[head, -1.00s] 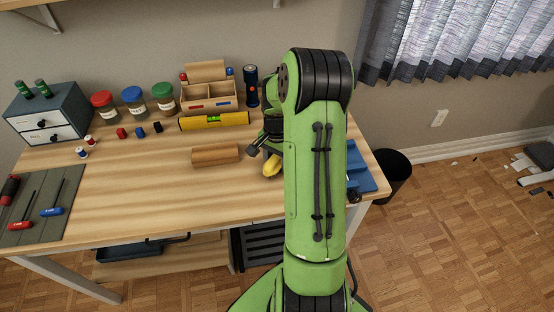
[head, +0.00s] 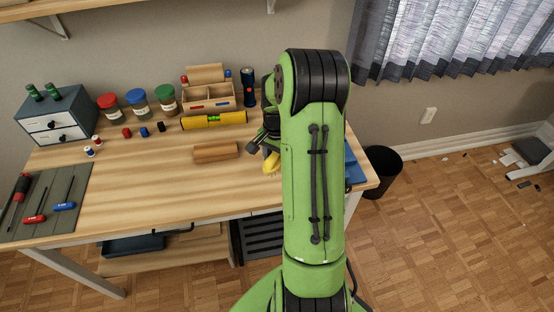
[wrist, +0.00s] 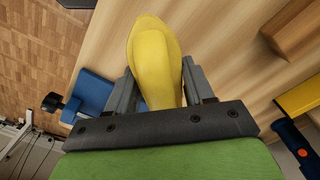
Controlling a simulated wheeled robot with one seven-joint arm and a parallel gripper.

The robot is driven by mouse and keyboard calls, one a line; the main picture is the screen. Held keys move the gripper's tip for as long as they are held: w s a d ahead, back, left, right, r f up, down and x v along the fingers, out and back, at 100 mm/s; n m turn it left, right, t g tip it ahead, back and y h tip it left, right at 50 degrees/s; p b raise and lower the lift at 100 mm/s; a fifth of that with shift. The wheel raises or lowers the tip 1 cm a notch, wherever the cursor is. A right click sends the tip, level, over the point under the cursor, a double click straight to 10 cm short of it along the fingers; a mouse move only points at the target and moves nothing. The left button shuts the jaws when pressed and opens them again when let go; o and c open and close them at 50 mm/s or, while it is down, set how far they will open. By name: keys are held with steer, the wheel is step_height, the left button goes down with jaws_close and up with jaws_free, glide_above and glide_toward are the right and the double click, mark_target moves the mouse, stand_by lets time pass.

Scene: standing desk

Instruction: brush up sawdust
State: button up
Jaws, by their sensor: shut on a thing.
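My gripper (wrist: 157,85) is shut on a yellow object (wrist: 152,50), seen in the wrist view with a rounded end pointing away from the jaws. In the head view the yellow object (head: 271,162) shows just left of my green arm, over the right part of the desk. My gripper in the head view (head: 264,146) is partly hidden by my arm. I cannot tell from these views whether the yellow object touches the desk top. No sawdust can be made out. A blue thing (head: 354,163) at the desk's right end is mostly hidden behind my arm.
The desk (head: 140,185) is bare at front centre. A wooden block (head: 216,152), yellow level (head: 214,120), wooden caddy (head: 209,97), flashlight (head: 248,86), several jars, a drawer box (head: 57,117) and a tool mat (head: 68,212) stand around it. A black bin (head: 382,172) is on the floor at right.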

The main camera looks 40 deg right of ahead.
steer(key=shift+r+p, duration=1.3)
steer(key=shift+r, duration=0.55)
